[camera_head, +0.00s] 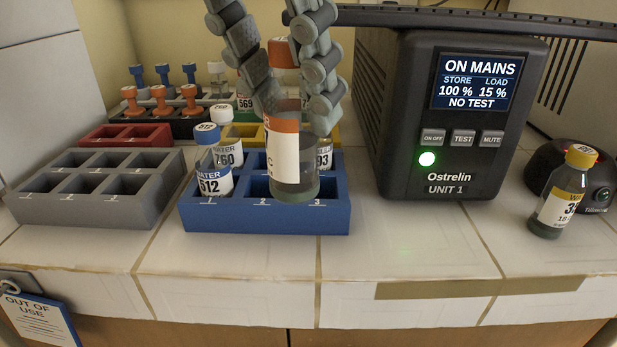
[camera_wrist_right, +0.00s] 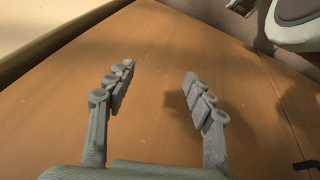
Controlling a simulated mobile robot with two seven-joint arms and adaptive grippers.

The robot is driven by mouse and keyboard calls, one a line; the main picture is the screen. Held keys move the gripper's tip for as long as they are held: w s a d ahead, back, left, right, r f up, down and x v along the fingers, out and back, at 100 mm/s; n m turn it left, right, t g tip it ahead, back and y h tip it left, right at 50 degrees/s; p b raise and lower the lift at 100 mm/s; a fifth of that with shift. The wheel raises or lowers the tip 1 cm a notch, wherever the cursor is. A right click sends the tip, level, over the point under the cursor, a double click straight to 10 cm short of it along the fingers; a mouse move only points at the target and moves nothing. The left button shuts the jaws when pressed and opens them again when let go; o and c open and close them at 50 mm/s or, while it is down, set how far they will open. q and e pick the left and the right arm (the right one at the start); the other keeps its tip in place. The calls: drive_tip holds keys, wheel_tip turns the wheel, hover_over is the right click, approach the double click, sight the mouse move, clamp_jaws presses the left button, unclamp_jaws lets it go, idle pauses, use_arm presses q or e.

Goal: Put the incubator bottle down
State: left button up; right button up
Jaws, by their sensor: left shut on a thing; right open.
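A bottle with an orange cap and an orange-topped label (camera_head: 284,152) hangs upright over the front right of the blue rack (camera_head: 265,222). My left gripper (camera_head: 290,85) comes down from above and is shut on this bottle, its fingers on either side of the cap and neck. The bottle's base overlaps the rack's front compartments marked 2 and 3; I cannot tell whether it touches the rack. In the right wrist view, my right gripper (camera_wrist_right: 160,95) is open and empty above a brown wooden surface (camera_wrist_right: 160,130).
Blue-capped bottle 512 (camera_head: 213,165) stands in the rack's front left compartment. White-capped bottle 760 (camera_head: 227,140) is behind it. An empty grey rack (camera_head: 60,213) is left, the Ostrelin unit (camera_head: 455,150) right. A yellow-capped bottle (camera_head: 562,195) stands far right. The front counter is clear.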

use_arm(q)
drive_tip(key=w+f, duration=0.3)
drive_tip(key=w+d+f+p, duration=0.1)
drive_tip(key=w+f, duration=0.2)
drive_tip(key=w+d+f, duration=0.1)
drive_tip(key=w+f, duration=0.3)
drive_tip(key=shift+f, duration=0.2)
use_arm(e)
drive_tip(key=shift+s+a+x, duration=0.1)
drive_tip(key=shift+a+x, duration=0.05)
drive_tip(key=shift+x, duration=0.75)
drive_tip(key=shift+s+a+x, duration=0.1)
drive_tip(key=shift+a+x, duration=0.05)
drive_tip(key=shift+x, duration=0.8)
use_arm(q)
drive_tip(key=o, duration=1)
drive_tip(key=shift+c, duration=0.2)
drive_tip(key=shift+o, duration=1)
use_arm(e)
drive_tip(key=shift+s+d+r, duration=0.1)
drive_tip(key=shift+s+r, duration=0.2)
drive_tip(key=shift+r, duration=0.3)
